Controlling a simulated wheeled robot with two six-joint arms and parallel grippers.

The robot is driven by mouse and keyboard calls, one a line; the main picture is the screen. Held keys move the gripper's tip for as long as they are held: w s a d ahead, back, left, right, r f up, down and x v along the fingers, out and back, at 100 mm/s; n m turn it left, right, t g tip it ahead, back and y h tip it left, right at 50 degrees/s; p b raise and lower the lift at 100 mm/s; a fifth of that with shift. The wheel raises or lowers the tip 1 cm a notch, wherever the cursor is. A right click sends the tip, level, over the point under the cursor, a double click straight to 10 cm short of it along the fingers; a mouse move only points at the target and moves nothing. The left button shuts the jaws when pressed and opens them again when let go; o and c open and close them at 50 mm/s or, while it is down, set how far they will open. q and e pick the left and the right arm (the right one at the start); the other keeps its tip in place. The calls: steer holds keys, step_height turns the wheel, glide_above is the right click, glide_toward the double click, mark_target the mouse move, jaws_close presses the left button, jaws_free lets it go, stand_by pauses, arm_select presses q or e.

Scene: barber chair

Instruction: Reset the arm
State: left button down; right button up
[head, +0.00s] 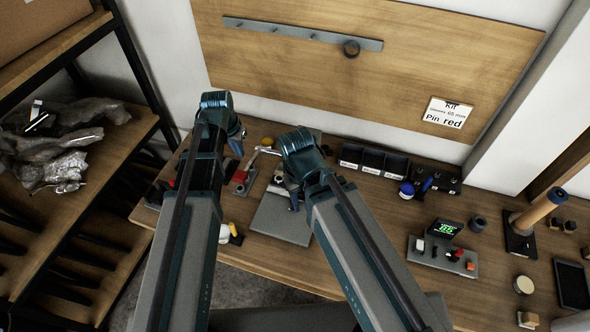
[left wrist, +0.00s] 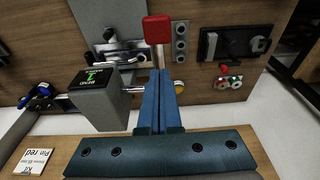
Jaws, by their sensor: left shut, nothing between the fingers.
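My left gripper (head: 237,142) points down at the back of the bench. In the left wrist view its two blue fingers (left wrist: 160,101) lie together, shut and empty. A red block (left wrist: 157,30) on a metal stem shows just beyond the fingertips; I cannot tell whether they touch. Metal clamp-like hardware (left wrist: 124,52) lies behind on a grey plate, which shows in the head view (head: 280,219). My right gripper (head: 294,199) hangs over that plate, its fingers mostly hidden by its wrist.
A wooden bench (head: 400,215) runs along a wall with a wooden board (head: 330,70) and a "Pin red" sign (head: 447,112). Dark bins (head: 373,161), a device with a green display (head: 444,229) and a post (head: 538,210) stand at right. A shelf (head: 110,170) stands at left.

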stand_by(0.4)
arm_select(q)
steer(key=s+d+f+g+y+b, duration=0.1)
steer(key=s+d+f+b, duration=0.2)
steer(key=s+f+b, duration=0.4)
steer(key=s+d+f+g+y+b, duration=0.1)
steer(key=s+d+f+b, duration=0.2)
steer(key=s+f+b, duration=0.4)
steer(key=s, duration=0.5)
steer(key=shift+d+f+n, duration=0.15)
steer(key=shift+d+n, duration=0.1)
steer(key=shift+n, duration=0.05)
arm_select(e)
step_height(320, 180, down, 14)
arm_select(q)
steer(key=shift+w, duration=0.1)
